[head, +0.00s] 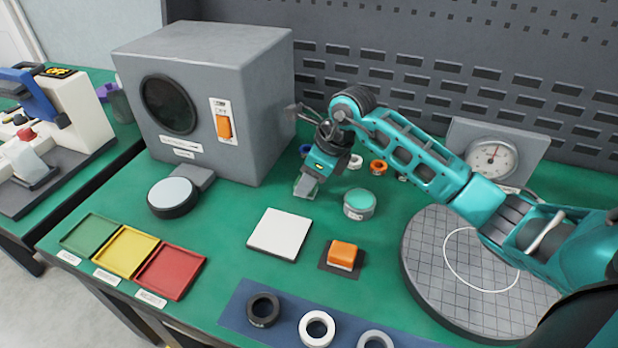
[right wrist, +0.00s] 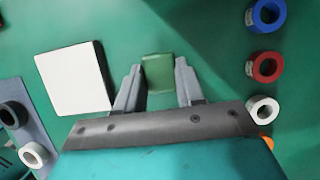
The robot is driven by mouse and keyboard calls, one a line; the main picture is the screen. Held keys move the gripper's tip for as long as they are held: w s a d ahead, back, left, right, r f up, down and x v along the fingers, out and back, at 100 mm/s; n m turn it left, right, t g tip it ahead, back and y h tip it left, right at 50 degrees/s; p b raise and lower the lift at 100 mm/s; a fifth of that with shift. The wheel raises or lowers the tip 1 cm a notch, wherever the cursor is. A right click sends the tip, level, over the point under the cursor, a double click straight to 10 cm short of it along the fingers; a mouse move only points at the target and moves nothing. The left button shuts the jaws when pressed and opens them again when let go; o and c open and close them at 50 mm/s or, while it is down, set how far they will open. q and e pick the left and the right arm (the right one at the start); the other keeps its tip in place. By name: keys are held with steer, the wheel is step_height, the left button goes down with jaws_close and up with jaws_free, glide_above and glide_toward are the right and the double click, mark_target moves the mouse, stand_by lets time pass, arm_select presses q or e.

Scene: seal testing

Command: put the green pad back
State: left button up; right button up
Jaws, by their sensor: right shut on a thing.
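My right gripper (head: 306,187) reaches in from the right and points down at the green table, behind the white square plate (head: 279,233). In the right wrist view my right gripper (right wrist: 158,85) is shut on the green pad (right wrist: 159,72), which sits between its two fingers. In the head view the pad is hard to make out against the fingers and the green table. I cannot tell whether it touches the table. A green tray (head: 88,234) lies at the left, beside a yellow tray (head: 127,251) and a red tray (head: 170,271). My left gripper is not in view.
A grey box (head: 245,105) with a round window stands behind, and a round grey-topped disc (head: 172,196) before it. A teal-lidded jar (head: 359,203), an orange block (head: 342,254) and a large round gridded plate (head: 430,260) are to the right. Several rings lie in front.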

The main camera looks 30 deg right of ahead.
steer(key=shift+f, duration=0.2)
steer(key=o, duration=1)
steer(key=shift+p+v, duration=0.55)
steer(key=shift+v, duration=5.65)
steer(key=shift+a, duration=0.1)
